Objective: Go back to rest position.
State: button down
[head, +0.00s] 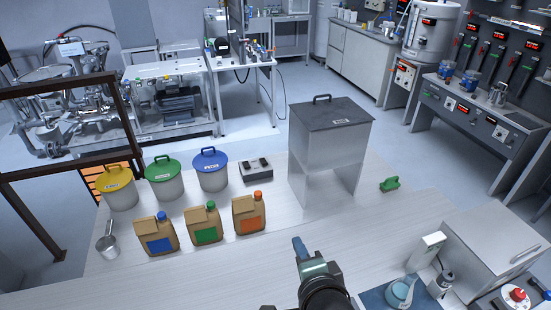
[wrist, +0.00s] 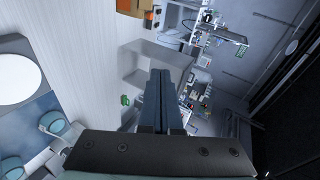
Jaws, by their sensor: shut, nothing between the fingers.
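My gripper (head: 300,246) is above the front middle of the white table (head: 215,262) in the head view, its fingers pointing away toward the hopper side. In the wrist view my gripper (wrist: 158,75) shows its two fingers pressed together, with nothing between them. The salt hopper (head: 325,155), a grey box with a dark handled lid, stands on the table beyond the gripper and apart from it. The hopper (wrist: 150,62) also shows behind the fingers in the wrist view, partly hidden by them.
Jugs with blue (head: 158,235), green (head: 204,223) and orange (head: 249,213) labels stand left of my gripper. Lidded yellow (head: 119,190), green (head: 165,182) and blue (head: 212,172) tubs stand behind them. A metal scoop (head: 108,245) lies far left. A green object (head: 390,184) lies right of the hopper.

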jog(key=w+r+n+t+b, duration=0.3)
jog(key=r+n+t, duration=0.2)
jog(key=r, duration=0.8)
jog(key=s+a+r+n+t+b, duration=0.1)
jog(key=s+r+n+t, duration=0.2)
jog(key=r, duration=0.6)
jog(key=s+a+r+n+t+h+b, duration=0.1)
jog(key=s+a+r+n+t+b, duration=0.1)
jog(key=s+r, duration=0.4)
jog(key=s+a+r+n+t+h+b, duration=0.1)
jog(key=s+r+n+t, duration=0.3)
jog(key=r, duration=0.7)
jog(key=shift+s+a+r+t+b, duration=0.3)
jog(key=shift+s+t+b, duration=0.1)
jog(key=shift+b, duration=0.15)
